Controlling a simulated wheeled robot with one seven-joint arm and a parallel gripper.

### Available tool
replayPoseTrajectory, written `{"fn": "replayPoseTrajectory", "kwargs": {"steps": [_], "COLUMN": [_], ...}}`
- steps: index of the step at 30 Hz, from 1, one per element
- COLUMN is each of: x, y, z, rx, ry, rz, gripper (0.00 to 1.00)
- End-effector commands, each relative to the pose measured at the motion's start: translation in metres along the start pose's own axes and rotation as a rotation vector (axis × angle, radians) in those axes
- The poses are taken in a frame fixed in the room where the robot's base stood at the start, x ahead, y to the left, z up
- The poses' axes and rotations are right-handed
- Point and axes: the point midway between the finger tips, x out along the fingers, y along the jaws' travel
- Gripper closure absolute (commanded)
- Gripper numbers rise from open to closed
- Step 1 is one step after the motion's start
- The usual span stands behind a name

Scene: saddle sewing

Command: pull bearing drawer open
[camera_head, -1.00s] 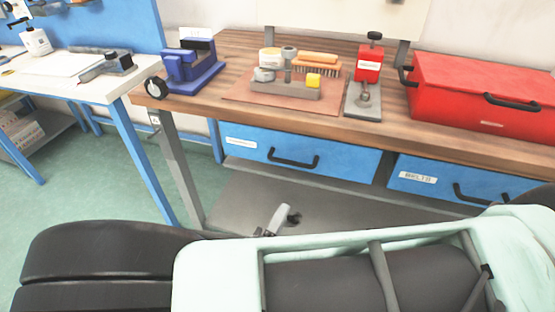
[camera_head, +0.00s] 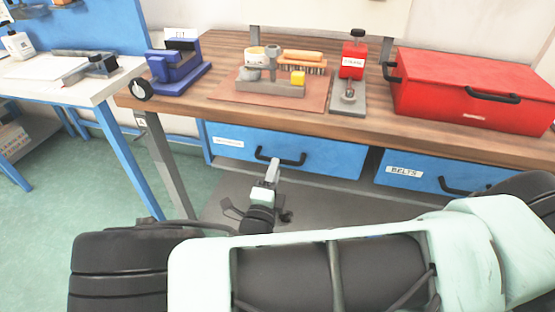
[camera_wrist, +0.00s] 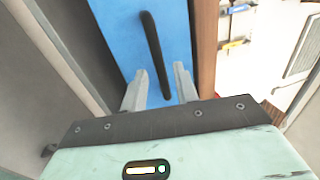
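The left blue drawer (camera_head: 335,158) hangs under the workbench top and looks shut. Its white label (camera_head: 229,142) is too small to read; I take it for the bearing drawer. Its black bar handle (camera_head: 292,161) is on the front face. My gripper (camera_head: 272,168) is in front of the drawer, at the left part of the handle. In the wrist view, my gripper (camera_wrist: 160,70) is open, with one finger on each side of the black handle (camera_wrist: 153,45). The blue drawer front (camera_wrist: 112,22) lies beyond. I see gaps between fingers and handle; contact is not visible.
A second blue drawer (camera_head: 423,182), labelled BELTS, is on the right. The wooden bench top (camera_head: 225,62) carries a blue vise (camera_head: 178,70), a red box (camera_head: 470,85) and a brown mat (camera_head: 225,92) with tools. A grey shelf (camera_head: 325,205) lies below; a bench leg (camera_head: 166,165) stands left.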

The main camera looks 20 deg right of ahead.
Motion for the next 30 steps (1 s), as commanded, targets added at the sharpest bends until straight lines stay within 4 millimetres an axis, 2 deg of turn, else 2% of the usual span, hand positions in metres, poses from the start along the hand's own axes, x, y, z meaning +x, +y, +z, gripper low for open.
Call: {"fn": "replayPoseTrajectory", "kwargs": {"steps": [3,7,19,22,30], "x": [0.019,0.032,0.038,0.038,0.035], "y": [0.0,0.0,0.0,0.0,-0.001], "z": [-0.001,0.0,0.0,0.0,0.0], "rx": [-0.001,0.0,0.0,0.0,0.0], "ry": [0.002,0.001,0.0,0.0,0.0], "rz": [-0.001,0.0,0.0,0.0,0.001], "gripper": [0.7,0.7,0.7,0.98,1.0]}}
